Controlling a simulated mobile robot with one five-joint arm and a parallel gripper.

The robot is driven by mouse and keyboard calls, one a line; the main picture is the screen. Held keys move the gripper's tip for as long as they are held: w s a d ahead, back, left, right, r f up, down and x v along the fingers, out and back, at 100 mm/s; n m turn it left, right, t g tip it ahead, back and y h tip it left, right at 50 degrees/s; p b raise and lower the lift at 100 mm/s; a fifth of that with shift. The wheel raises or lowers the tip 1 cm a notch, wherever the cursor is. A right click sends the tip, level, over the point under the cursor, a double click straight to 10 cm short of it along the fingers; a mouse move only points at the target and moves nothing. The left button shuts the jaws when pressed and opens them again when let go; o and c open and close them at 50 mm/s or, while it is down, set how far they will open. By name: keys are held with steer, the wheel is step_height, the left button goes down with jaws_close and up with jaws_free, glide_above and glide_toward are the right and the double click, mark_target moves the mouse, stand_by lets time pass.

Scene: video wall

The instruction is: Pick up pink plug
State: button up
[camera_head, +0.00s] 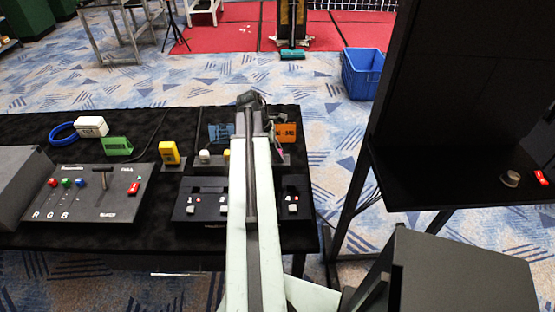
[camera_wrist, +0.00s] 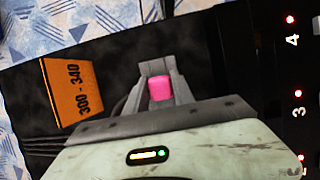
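The pink plug (camera_wrist: 161,88) shows in the wrist view as a small bright pink block between the two grey fingers of my gripper (camera_wrist: 160,78). The fingers are close together and seem to touch it on both sides. The lower part of the plug is hidden. In the head view my gripper (camera_head: 272,148) is beyond the black switch panel, beside the orange card, and mostly hidden by my arm. Only a tiny pinkish spot shows there.
An orange card (camera_wrist: 74,92) marked 300 - 340 lies beside the gripper. A black panel (camera_head: 205,208) with switches and red lights is in front. A yellow block (camera_head: 170,153), green block (camera_head: 116,147), white block (camera_head: 91,127) and blue ring (camera_head: 63,134) are on the black table (camera_head: 120,236).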

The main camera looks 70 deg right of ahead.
jaws_close()
step_height(320, 180, up, 10)
steer(key=p, duration=1)
steer(key=shift+r, duration=0.15)
steer(key=shift+a, duration=0.1)
